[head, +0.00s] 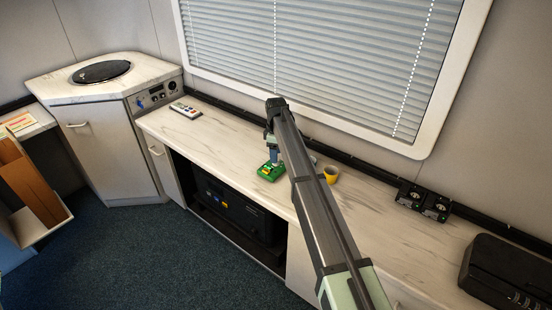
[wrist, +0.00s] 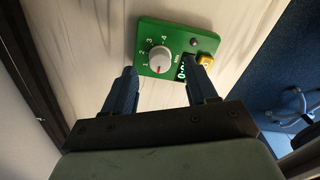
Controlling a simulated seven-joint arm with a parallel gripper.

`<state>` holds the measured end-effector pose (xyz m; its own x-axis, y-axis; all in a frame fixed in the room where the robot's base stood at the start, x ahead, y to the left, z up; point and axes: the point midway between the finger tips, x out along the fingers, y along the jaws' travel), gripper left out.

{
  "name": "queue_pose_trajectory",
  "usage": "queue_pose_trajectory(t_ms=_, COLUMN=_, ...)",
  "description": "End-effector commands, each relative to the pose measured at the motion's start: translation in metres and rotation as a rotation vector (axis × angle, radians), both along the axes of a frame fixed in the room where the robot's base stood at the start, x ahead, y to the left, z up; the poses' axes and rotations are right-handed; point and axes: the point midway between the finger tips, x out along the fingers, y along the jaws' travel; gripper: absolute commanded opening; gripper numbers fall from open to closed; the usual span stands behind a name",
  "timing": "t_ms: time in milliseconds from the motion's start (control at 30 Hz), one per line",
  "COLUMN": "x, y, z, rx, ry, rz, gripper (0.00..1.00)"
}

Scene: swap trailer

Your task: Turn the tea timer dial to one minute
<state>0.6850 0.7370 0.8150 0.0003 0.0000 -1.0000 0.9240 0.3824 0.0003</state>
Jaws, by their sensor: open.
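The tea timer (head: 271,171) is a small green box on the pale marbled counter. In the wrist view the timer (wrist: 178,33) shows a round white dial (wrist: 159,57) with a red mark, numbers 1 to 4 around it, a dark display and a yellow button (wrist: 205,58). My gripper (wrist: 164,76) is open, one blue finger on each side below the dial, with nothing between the tips. The right finger covers part of the display. In the head view my gripper (head: 272,153) is at the timer, partly hidden by my arm. I cannot tell if it touches the timer.
A yellow mug (head: 330,174) stands right of the timer, close to my arm. A remote control (head: 185,110) lies left on the counter (head: 222,137). Dark sockets (head: 423,201) and a black box (head: 510,272) are farther right. The window wall bounds the back.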

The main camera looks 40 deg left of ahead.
Motion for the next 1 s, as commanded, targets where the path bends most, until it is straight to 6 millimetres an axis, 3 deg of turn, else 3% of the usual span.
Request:
queue_pose_trajectory(t_ms=233, x=0.000, y=0.000, z=-0.024, rx=0.000, ry=0.000, rz=0.000, gripper=0.57)
queue_pose_trajectory(t_ms=633, x=0.000, y=0.000, z=-0.030, rx=0.000, ry=0.000, rz=0.000, gripper=0.57)
queue_pose_trajectory(t_ms=1000, x=0.000, y=0.000, z=-0.029, rx=0.000, ry=0.000, rz=0.000, gripper=0.23)
